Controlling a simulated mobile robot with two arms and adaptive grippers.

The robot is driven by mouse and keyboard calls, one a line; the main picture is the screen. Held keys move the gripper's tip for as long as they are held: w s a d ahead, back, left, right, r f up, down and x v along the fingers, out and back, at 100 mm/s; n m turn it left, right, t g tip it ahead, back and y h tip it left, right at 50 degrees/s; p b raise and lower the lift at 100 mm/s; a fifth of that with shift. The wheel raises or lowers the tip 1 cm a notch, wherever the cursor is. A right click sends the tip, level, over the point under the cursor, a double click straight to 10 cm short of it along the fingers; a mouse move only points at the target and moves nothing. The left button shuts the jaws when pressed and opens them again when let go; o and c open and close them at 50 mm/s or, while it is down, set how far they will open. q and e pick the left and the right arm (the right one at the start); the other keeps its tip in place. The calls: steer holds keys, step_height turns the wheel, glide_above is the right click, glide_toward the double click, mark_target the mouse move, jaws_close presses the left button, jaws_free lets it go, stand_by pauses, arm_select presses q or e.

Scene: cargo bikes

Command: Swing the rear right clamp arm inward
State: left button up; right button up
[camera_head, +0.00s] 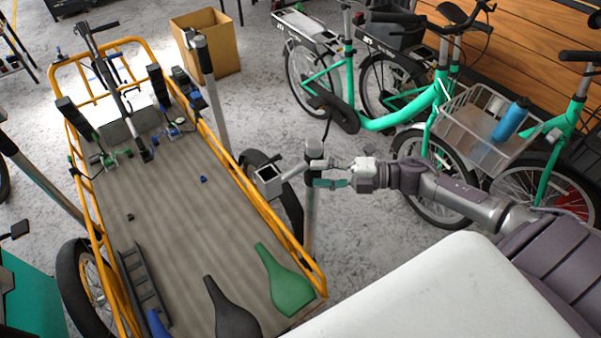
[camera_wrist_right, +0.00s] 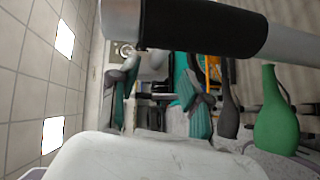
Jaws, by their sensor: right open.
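The rear right clamp arm (camera_head: 293,173) juts left from the top of a grey post (camera_head: 311,215) at the right side of the orange-framed cargo bed (camera_head: 185,195). My left gripper is not in view.
A green saddle (camera_head: 283,283) and a black saddle (camera_head: 232,312) lie at the bed's near end. Another grey post (camera_head: 207,75) stands further along the right rail. Green bikes (camera_head: 440,95) with a basket (camera_head: 480,125) stand behind my right arm. A cardboard box (camera_head: 215,45) is beyond.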

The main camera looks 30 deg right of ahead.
steer(key=shift+v, duration=2.3)
steer(key=d+f+m+t+h, duration=0.2)
steer(key=d+f+m+h, duration=0.1)
steer(key=f+m, duration=0.3)
steer(key=d+f+m+t+h, duration=0.2)
steer(key=d+f+m+h, duration=0.1)
steer(key=f, duration=0.4)
steer(key=s+d+f+m+g+h, duration=0.1)
steer(key=s+f+m+h, duration=0.25)
steer(key=f, duration=0.55)
steer(key=s+d+f+m+g+h, duration=0.1)
steer(key=s+f+m+h, duration=0.3)
steer(key=f, duration=0.5)
steer(key=s+a+f+m+g, duration=0.3)
steer(key=s+f, duration=0.3)
steer(key=s+a+f+m+g, duration=0.2)
steer(key=s+a+f, duration=0.1)
steer(key=s+f, duration=0.35)
steer(key=s+a+f+m+g, duration=0.1)
steer(key=s+a+f+g, duration=0.1)
steer(key=s+a, duration=0.3)
steer(key=s+a+f+m+g, duration=0.2)
steer(key=s+a, duration=0.4)
steer(key=s, duration=0.5)
step_height(320, 180, down, 2)
steer(key=shift+s+f+g, duration=0.1)
steer(key=shift+s+g, duration=0.2)
steer(key=shift+g, duration=0.5)
